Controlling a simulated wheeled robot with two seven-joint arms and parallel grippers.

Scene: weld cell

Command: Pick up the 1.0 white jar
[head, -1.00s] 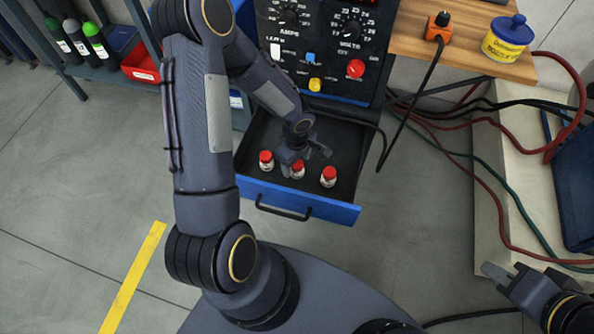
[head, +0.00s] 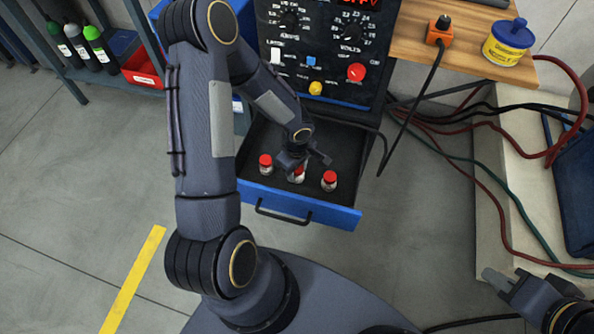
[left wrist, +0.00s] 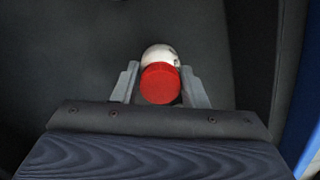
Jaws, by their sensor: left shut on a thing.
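Three small white jars with red lids stand in the open drawer: a left jar (head: 265,166), a middle jar (head: 299,178) and a right jar (head: 329,182). Their labels are too small to read. My left gripper (head: 303,168) is down at the middle jar and hides its lid in the head view. In the left wrist view the jar's red lid and white body (left wrist: 160,80) sit between the two fingers, and the gripper (left wrist: 160,88) is shut on it. My right gripper (head: 502,283) is far off at the lower right, its opening unclear.
The welder panel (head: 330,50) rises behind. A wooden bench (head: 470,62) with a yellow tub (head: 508,42) stands at right, with cables below it.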

